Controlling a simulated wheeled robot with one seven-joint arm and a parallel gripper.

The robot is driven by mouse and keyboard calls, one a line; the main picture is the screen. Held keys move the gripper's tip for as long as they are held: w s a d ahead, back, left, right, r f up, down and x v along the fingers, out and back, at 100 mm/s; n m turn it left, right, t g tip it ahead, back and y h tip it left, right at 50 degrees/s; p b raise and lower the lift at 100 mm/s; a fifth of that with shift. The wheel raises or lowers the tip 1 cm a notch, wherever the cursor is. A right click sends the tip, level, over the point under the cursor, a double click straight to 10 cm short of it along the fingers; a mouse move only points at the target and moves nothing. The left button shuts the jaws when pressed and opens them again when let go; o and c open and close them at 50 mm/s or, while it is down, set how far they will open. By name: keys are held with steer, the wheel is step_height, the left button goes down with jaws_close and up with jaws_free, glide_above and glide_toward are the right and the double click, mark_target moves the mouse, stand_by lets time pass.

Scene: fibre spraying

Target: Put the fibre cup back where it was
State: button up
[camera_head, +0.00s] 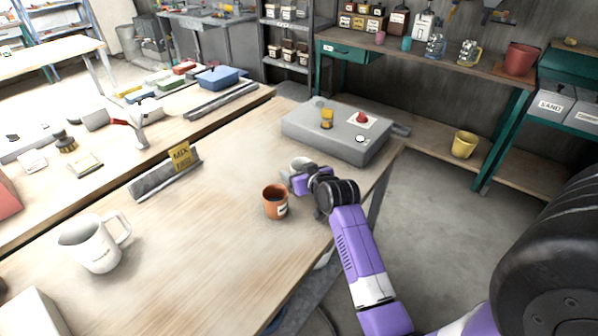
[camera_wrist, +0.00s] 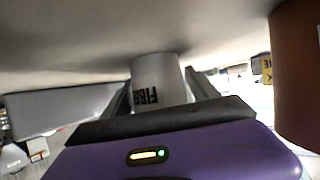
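The white fibre cup (camera_head: 300,163) is at my gripper, near the right side of the wooden table (camera_head: 215,205). In the wrist view the fibre cup (camera_wrist: 158,82) shows upside down, with its dark lettering facing me. My gripper (camera_head: 301,176) reaches it low over the table. In the wrist view the dark fingers of my gripper (camera_wrist: 160,92) stand one on each side of the cup. Whether both fingers press on it is not clear. The cup's base is at or very close to the tabletop.
A brown pot (camera_head: 275,201) stands close beside my gripper. A grey control box (camera_head: 337,135) with a yellow part and a red button lies behind. A MIX sign (camera_head: 180,157) on a metal holder and a white jug (camera_head: 92,243) are to the left. The middle of the table is clear.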

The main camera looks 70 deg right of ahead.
steer(key=shift+r, duration=0.1)
steer(key=shift+s+r, duration=0.1)
steer(key=v, duration=1.1)
steer(key=shift+s+a+r, duration=0.15)
steer(key=shift+s+a, duration=0.1)
steer(key=shift+a, duration=0.05)
